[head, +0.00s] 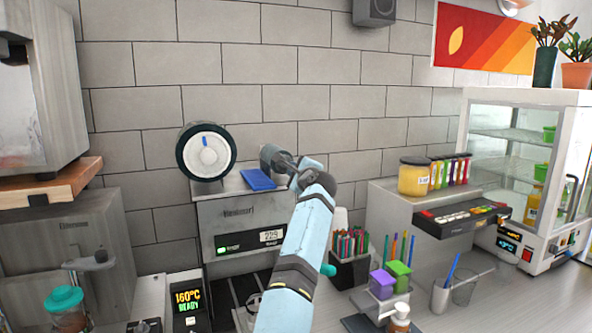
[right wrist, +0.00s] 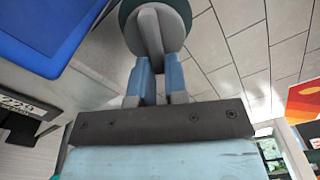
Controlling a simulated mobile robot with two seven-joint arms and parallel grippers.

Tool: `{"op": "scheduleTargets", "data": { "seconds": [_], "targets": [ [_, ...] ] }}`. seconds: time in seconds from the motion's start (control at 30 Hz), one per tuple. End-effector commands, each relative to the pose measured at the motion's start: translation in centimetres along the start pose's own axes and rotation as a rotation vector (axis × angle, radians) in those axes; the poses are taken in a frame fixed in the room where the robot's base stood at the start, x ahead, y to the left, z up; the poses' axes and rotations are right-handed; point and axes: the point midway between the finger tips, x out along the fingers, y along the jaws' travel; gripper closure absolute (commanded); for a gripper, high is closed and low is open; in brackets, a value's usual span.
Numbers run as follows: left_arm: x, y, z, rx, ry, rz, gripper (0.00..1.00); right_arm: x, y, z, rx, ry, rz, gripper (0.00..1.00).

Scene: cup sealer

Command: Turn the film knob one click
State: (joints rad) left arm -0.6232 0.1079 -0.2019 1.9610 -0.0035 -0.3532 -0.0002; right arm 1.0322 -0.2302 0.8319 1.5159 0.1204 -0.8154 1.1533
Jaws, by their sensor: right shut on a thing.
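The sealer (head: 238,226) is a grey box against the wall with a lit display. A large round reel (head: 206,152) with a white face and a blue mark is at its upper left. The grey film knob (right wrist: 155,28), a round disc with a raised bar, shows at the top of the right wrist view. In the head view my right gripper (head: 283,163) reaches above the sealer's right end and mostly hides the knob. In the right wrist view my right gripper (right wrist: 157,72) is shut on the knob's bar, blue fingers on either side. My left gripper is out of view.
A blue pad (head: 258,179) lies on the sealer, close left of my right gripper. A black pen holder (head: 351,262), purple and green boxes (head: 390,278) and a steel cup (head: 440,297) stand right of my arm. A glass cabinet (head: 520,165) stands far right.

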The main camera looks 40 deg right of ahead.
Motion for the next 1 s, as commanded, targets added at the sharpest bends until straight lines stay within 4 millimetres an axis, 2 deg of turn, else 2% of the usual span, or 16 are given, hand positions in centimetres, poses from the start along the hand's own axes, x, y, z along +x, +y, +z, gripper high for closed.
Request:
{"op": "scheduleTargets", "data": {
  "seconds": [0.67,0.7,0.8,1.0],
  "targets": [
    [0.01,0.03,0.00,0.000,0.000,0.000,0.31,0.00,0.31,-0.06,0.061,0.001,0.003,1.00],
    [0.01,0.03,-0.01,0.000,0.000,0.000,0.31,0.01,0.31,-0.05,0.061,0.001,0.003,0.79],
    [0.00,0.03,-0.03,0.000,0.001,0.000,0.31,0.00,0.28,-0.04,0.060,0.001,0.002,0.61],
    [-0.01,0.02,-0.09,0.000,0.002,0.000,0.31,0.00,0.21,-0.03,0.060,0.000,0.001,0.61]
  ]
}}
